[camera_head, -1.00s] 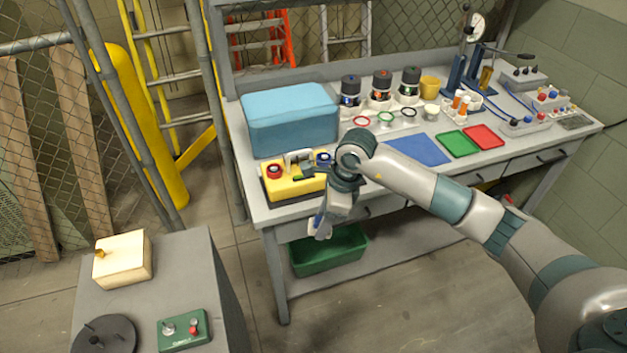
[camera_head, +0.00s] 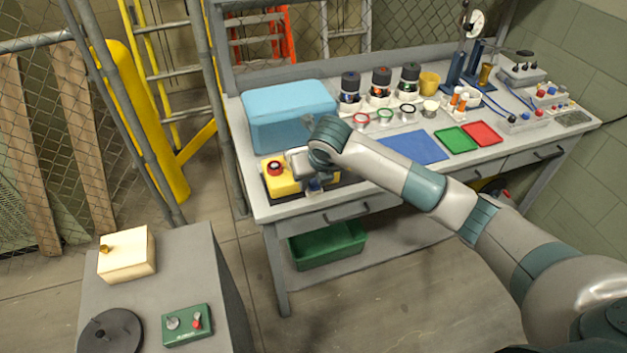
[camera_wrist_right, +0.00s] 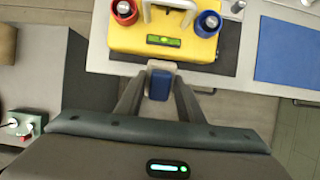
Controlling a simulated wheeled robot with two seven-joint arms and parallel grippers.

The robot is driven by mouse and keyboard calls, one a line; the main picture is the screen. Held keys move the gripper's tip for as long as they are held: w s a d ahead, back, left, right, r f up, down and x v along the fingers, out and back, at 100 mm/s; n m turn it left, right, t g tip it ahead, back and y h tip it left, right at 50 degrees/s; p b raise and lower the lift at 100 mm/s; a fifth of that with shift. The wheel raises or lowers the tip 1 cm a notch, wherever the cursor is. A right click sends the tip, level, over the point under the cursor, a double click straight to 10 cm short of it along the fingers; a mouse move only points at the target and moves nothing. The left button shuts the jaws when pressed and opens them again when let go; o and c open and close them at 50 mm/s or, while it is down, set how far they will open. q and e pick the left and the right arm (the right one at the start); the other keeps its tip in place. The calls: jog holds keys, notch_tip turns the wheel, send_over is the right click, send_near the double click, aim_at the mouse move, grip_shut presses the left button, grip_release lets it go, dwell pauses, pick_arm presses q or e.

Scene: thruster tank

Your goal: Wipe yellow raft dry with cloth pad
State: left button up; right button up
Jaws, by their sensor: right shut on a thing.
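The yellow raft (camera_head: 281,186) sits on a dark mat at the bench's front left corner. It has a red-ringed part, and my right arm hides its right side. My right gripper (camera_head: 314,184) is at the raft's front right in the head view. It is shut on a small blue block (camera_wrist_right: 160,85), which looks like the cloth pad's grip. My left gripper is not in view.
A light blue box (camera_head: 290,115) stands behind the raft. Jars (camera_head: 350,90), a blue mat (camera_head: 414,147) and green and red trays lie to the right. A green bin (camera_head: 328,245) is under the bench. A grey cabinet (camera_head: 190,260) stands at front left.

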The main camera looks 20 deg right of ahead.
jog(key=shift+f, duration=0.2)
jog(key=shift+f+b, duration=1.35)
jog(key=shift+f, duration=1.45)
jog(key=o, duration=0.3)
jog(key=shift+c, duration=0.9)
jog(key=shift+w+b, duration=0.6)
jog(key=shift+w, duration=0.25)
